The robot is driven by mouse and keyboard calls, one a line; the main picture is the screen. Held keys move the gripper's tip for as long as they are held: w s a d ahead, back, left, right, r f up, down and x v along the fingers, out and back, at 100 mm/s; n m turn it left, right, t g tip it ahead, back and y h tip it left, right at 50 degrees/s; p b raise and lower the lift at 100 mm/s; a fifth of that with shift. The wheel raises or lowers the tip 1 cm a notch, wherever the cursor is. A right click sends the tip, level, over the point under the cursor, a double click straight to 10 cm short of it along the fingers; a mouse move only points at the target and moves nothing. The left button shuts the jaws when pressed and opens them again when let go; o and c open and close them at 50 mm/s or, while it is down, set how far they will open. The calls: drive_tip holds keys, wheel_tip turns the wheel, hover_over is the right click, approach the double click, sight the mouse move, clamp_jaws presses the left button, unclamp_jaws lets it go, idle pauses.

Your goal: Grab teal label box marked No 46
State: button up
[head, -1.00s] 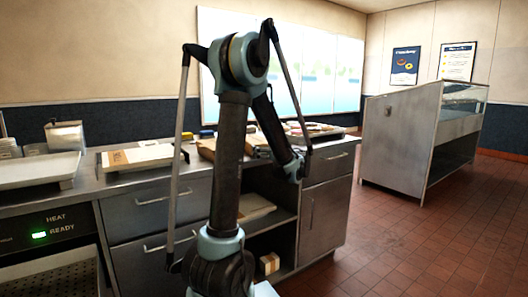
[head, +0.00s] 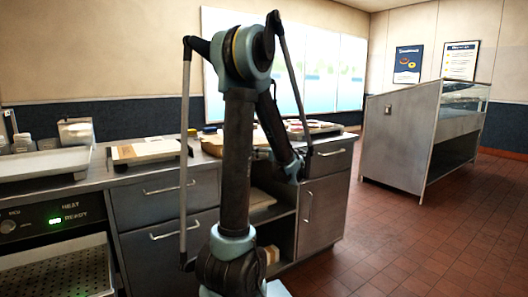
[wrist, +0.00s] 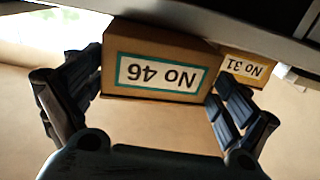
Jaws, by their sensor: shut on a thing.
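The No 46 box (wrist: 158,60) is brown cardboard with a white label edged in teal, its text upside down in the wrist view. My gripper (wrist: 155,100) is shut on this box, with one finger pad at its left side and one at its right. In the head view my arm blocks the sight of my gripper. A small pale box (head: 272,255) shows partly on the cabinet's low shelf there; I cannot tell which box it is.
Beside the held box, at right, is a No 31 box (wrist: 243,67) with a yellow-edged label. A grey metal edge (wrist: 240,25) runs close above both boxes. The steel counter (head: 120,185) stands left, a display case (head: 415,140) right, with open tiled floor (head: 400,240) between.

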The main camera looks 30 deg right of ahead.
drive_tip(key=shift+s+a, duration=0.1)
drive_tip(key=shift+a, duration=0.1)
drive_tip(key=o, duration=0.7)
drive_tip(key=shift+s+d, duration=0.25)
drive_tip(key=shift+s, duration=1.7)
drive_tip(key=shift+s+d, duration=0.2)
drive_tip(key=shift+s, duration=1.75)
drive_tip(key=shift+s+d, duration=0.25)
drive_tip(key=shift+s, duration=1.7)
